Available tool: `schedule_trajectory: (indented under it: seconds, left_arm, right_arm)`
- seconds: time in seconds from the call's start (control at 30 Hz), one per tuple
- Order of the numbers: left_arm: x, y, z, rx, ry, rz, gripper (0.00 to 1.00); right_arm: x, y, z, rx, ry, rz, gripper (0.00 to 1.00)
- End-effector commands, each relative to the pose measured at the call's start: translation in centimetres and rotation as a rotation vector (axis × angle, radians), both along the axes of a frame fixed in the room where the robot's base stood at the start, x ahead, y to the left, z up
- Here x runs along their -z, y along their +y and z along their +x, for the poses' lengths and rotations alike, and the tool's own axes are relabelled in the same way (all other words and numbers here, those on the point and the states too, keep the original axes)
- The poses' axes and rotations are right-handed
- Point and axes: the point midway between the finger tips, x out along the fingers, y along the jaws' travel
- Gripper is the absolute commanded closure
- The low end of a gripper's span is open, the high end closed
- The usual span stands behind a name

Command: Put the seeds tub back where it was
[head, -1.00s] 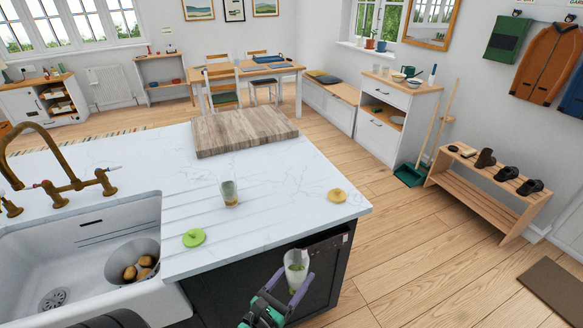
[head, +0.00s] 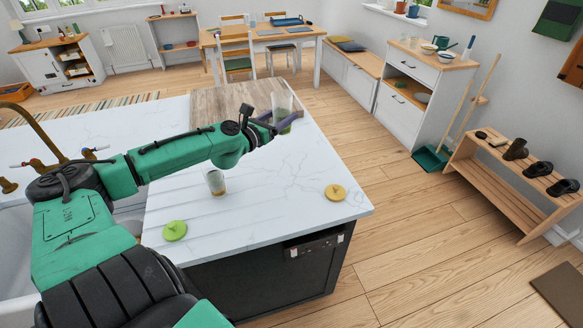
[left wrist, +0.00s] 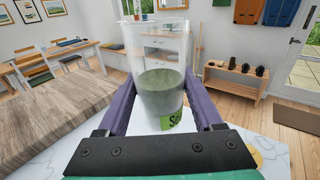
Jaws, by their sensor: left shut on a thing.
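The seeds tub is a clear tub with dark green contents and a green label that reads "Se", partly hidden. In the left wrist view the tub (left wrist: 162,85) stands roughly upright between the purple fingers of my left gripper (left wrist: 163,103). In the head view the tub (head: 283,107) is at the far right side of the counter, by the chopping board. My left gripper (head: 284,124) is shut on it there. I cannot tell whether its base touches the counter. My right gripper is not in view.
Another clear tub (head: 215,182) with brownish contents stands on the white counter (head: 270,195). A green lid (head: 174,230) and a yellow lid (head: 335,192) lie near its front edge. The wooden board (head: 215,103) is behind. A dark door (head: 300,265) is in the counter's front.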

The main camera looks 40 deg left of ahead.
Motion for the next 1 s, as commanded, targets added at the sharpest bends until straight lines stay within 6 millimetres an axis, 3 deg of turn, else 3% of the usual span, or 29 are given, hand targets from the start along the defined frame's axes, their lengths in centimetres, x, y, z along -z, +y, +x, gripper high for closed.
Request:
schedule_trajectory:
  seconds: [0.03, 0.3, 0.4, 0.67, 1.0]
  left_arm:
    - [2.2, -0.1, 0.0, 0.000, -0.002, -0.006, 1.00]
    - [11.3, -0.2, -0.2, -0.001, -0.001, -0.011, 1.00]
    - [14.0, -0.2, -0.3, 0.000, -0.001, -0.008, 1.00]
    - [18.5, -0.1, -0.4, 0.000, -0.001, -0.007, 1.00]
    - [19.0, -0.1, -0.4, 0.002, 0.000, -0.001, 1.00]
  right_arm:
    - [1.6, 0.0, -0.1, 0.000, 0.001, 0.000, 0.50]
    - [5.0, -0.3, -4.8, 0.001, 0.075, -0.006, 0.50]
    - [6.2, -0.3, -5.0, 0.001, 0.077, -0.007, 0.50]
    - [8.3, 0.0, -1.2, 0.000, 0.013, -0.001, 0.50]
    - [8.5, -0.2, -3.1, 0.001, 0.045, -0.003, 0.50]
